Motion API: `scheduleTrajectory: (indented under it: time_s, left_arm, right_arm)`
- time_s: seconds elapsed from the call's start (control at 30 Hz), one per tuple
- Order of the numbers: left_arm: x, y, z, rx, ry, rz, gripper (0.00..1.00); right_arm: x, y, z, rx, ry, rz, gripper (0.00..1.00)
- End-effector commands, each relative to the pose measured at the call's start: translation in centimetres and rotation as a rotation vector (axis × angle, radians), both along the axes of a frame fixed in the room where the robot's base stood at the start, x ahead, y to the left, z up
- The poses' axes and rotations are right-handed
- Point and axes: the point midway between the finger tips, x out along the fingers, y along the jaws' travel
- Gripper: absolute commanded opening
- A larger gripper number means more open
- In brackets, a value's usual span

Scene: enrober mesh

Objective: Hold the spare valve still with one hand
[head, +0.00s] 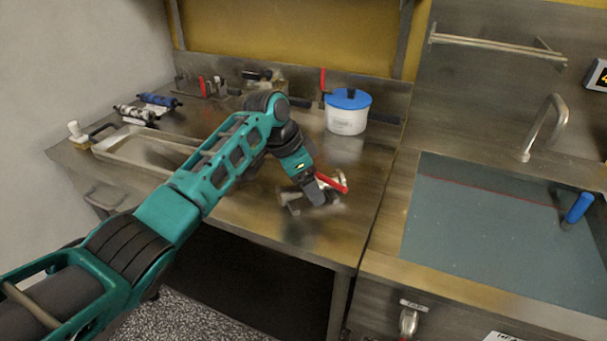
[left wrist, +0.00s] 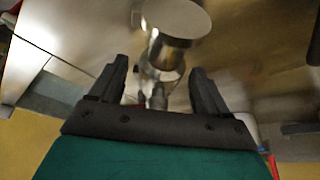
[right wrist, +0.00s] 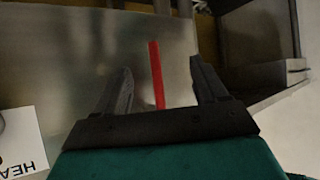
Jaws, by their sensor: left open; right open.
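The spare valve, a metal fitting with a red lever (head: 333,182), lies on the steel worktop (head: 262,222). My left gripper (head: 318,200) reaches down over it and partly hides it. In the left wrist view the shiny valve body (left wrist: 165,55) with a round end lies ahead of and between the open fingers (left wrist: 158,85); I cannot tell whether they touch it. My right gripper (right wrist: 160,82) is open, outside the head view. A red bar (right wrist: 156,75) shows between its fingers; contact is unclear.
A steel tray (head: 150,150) and dark-and-white cylinders (head: 150,106) are at the worktop's left. A white pot with a blue lid (head: 348,110) stands behind the valve. A sink basin (head: 490,215) with a tap (head: 540,125) is at right. A metal fitting (head: 408,320) hangs below its front edge.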

Motion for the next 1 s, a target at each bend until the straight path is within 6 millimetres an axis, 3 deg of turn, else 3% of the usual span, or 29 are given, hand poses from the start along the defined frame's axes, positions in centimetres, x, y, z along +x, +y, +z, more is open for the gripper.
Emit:
scheduleTrajectory:
  time_s: [0.2,1.0]
  left_arm:
    - [0.0,0.0,-0.02,0.0,0.0,0.0,0.75]
    - [0.0,0.04,0.02,0.0,0.0,0.001,0.0]
  right_arm:
    - [0.0,0.0,0.0,0.0,0.0,0.0,0.72]
    - [0.0,0.0,0.0,0.0,0.0,0.0,0.72]
